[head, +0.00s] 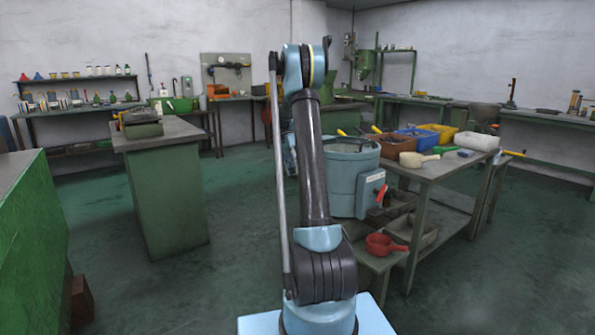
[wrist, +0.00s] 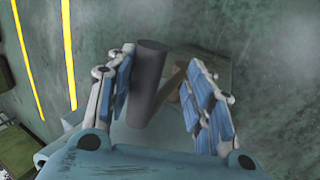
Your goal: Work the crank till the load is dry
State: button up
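A light blue drum-shaped machine (head: 352,167) stands right of centre in the head view, partly hidden behind my arm. A pale box with a red handle (head: 381,193) is on its right front side. I cannot tell whether that handle is the crank, and the load inside the drum is not visible. My gripper (wrist: 160,62) shows in the wrist view with its two blue-padded fingers wide apart. A dark grey cylinder and a brown bar appear between or beyond the fingers; I cannot tell what they are or see any grip on them. In the head view my arm hides most of the gripper.
A workbench (head: 440,168) with coloured bins, a white tub and scoops stands right of the drum. A red pan (head: 384,245) sits on a low stand before it. A green cabinet (head: 160,185) stands left; a green block (head: 30,240) fills the left edge. Floor between is clear.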

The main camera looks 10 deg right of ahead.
jog(key=v, duration=1.2)
jog(key=shift+f, duration=0.1)
